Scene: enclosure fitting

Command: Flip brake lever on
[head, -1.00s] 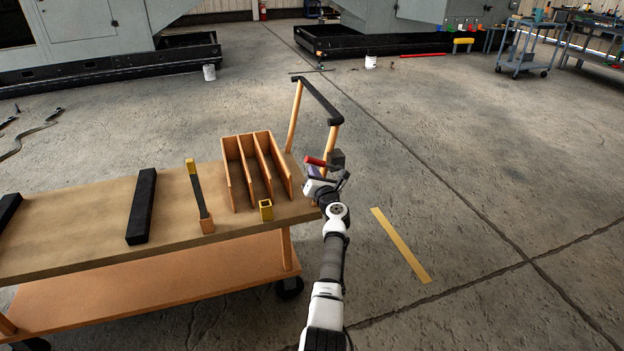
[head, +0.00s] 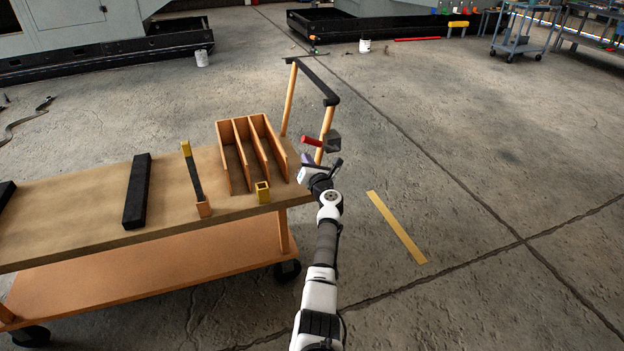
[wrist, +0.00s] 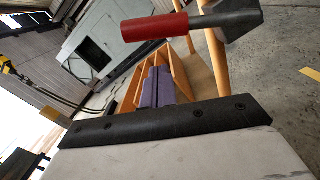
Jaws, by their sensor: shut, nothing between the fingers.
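A lever with a red grip (head: 312,141) and a dark grey block (head: 332,143) sits by the post of the cart's push handle. Its red grip points left and slightly up in the head view. In the wrist view the red grip (wrist: 152,27) crosses the top, joined to the grey block (wrist: 227,18) on the right. My gripper (head: 307,158) is just below the red grip, apart from it. Its purple fingers (wrist: 155,88) are together and empty.
The wooden cart (head: 80,220) has a slotted rack (head: 228,170), a small yellow socket (head: 263,192) and black bars (head: 138,190) on top. The black push handle (head: 315,82) rises behind my gripper. Open concrete floor lies to the right.

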